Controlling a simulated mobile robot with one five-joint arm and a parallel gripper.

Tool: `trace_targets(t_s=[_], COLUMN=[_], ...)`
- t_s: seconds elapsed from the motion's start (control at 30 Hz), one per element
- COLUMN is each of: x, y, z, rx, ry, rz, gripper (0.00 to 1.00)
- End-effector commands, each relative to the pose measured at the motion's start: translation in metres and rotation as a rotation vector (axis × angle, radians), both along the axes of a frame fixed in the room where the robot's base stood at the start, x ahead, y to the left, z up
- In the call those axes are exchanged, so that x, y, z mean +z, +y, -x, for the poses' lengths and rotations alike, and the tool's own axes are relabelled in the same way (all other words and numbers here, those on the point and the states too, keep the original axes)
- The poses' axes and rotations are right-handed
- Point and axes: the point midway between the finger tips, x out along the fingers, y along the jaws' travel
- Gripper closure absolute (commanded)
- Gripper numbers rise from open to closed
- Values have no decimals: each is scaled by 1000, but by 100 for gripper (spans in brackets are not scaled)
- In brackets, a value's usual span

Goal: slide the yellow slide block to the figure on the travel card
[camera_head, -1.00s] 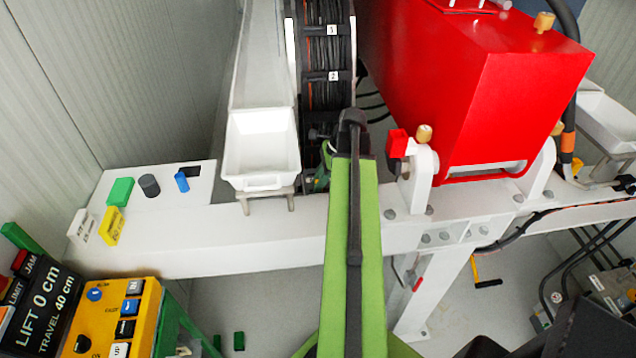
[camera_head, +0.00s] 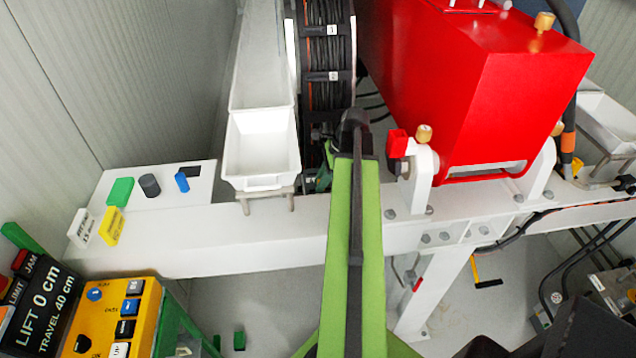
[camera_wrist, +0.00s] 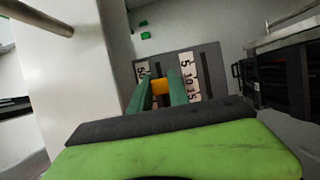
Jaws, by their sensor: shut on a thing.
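In the wrist view my gripper (camera_wrist: 160,80) has its two green fingers on either side of the yellow slide block (camera_wrist: 159,87), shut on it. The block sits at a dark grey panel with a white scale strip (camera_wrist: 189,76) reading 5, 10, 15 to its right. A second white label (camera_wrist: 142,72) is left of the block and partly hidden by a finger. I cannot tell the block's exact reading. In the head view the gripper and block are hidden behind my green arm. A small white card (camera_head: 80,228) and yellow card (camera_head: 111,226) stand at the left, their print too small to read surely.
A white bin (camera_head: 262,150), cable reel (camera_head: 325,60) and large red housing (camera_head: 470,90) are beyond the white beam (camera_head: 250,240).

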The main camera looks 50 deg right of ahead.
Motion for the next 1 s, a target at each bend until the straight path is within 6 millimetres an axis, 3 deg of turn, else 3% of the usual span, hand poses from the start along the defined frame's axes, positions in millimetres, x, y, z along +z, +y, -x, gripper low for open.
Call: trace_targets(t_s=[0.1,0.13,0.3,0.67,1.0], x=[0,0,0,8,82], y=[0,0,0,-2,-23], z=[-1,-1,-1,1,18], rx=[-1,-1,-1,-1,-2], ry=[-3,-3,-2,0,0], rz=[1,1,0,0,0], gripper=[100,77,56,56,56])
